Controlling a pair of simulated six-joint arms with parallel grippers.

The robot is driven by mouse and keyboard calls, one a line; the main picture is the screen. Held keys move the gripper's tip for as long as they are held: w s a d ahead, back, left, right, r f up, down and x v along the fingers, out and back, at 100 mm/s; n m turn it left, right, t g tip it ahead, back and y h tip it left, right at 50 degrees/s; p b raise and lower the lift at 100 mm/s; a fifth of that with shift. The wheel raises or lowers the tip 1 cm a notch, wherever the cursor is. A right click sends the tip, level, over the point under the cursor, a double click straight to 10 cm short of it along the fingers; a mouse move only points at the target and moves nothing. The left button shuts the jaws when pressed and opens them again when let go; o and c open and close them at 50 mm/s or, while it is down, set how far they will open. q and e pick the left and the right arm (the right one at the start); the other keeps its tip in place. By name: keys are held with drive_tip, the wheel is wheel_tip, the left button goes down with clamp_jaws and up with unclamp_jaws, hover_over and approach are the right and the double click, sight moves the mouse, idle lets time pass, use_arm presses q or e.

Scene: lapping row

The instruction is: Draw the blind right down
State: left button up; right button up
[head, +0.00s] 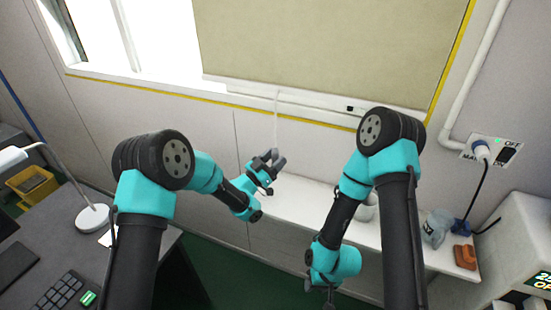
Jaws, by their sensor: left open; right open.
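The beige blind (335,45) hangs over the right part of the window, and its bottom edge is near the sill. A thin pale cord (276,115) hangs from the blind's bottom edge. My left gripper (273,158) is open at the lower end of the cord; I cannot tell whether the cord lies between its fingers. My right gripper (330,297) is open and low, at the bottom edge of the picture, in front of the white shelf and well away from the blind. Its fingertips are partly cut off.
A white shelf (290,200) runs under the window, with a bluish jug (436,227) and an orange-brown block (465,257) on it. A plug and socket (482,150) are on the right wall. A desk with a lamp (92,217) and keyboard (62,290) stands left.

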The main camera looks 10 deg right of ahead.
use_arm(q)
drive_tip(key=shift+s+a+f, duration=0.15)
drive_tip(key=shift+a+f, duration=0.05)
drive_tip(key=shift+a, duration=0.2)
drive_tip(key=s+a, duration=0.6)
drive_tip(key=a, duration=0.6)
drive_tip(key=shift+s+f, duration=0.15)
drive_tip(key=shift+f, duration=0.15)
drive_tip(key=s+a+f+n+y, duration=0.2)
drive_tip(key=a+f+n+y, duration=0.2)
drive_tip(key=a+f+y, duration=0.45)
drive_tip(key=s+a+f+n+y, duration=0.2)
drive_tip(key=a+f+n+y, duration=0.3)
drive_tip(key=f, duration=0.6)
drive_tip(key=s+a+f+n+g+y, duration=0.1)
drive_tip(key=s+a+f+g, duration=0.2)
drive_tip(key=s, duration=0.4)
drive_tip(key=s+a+f+n+g+y, duration=0.1)
drive_tip(key=s+a+f+n+g, duration=0.1)
drive_tip(key=s+a, duration=0.3)
drive_tip(key=s+a+f+n+g+y, duration=0.1)
drive_tip(key=s+a+f+g, duration=0.3)
drive_tip(key=s, duration=0.5)
drive_tip(key=shift+s+a+n, duration=0.15)
drive_tip(key=shift+s+n, duration=0.15)
drive_tip(key=shift+n, duration=0.4)
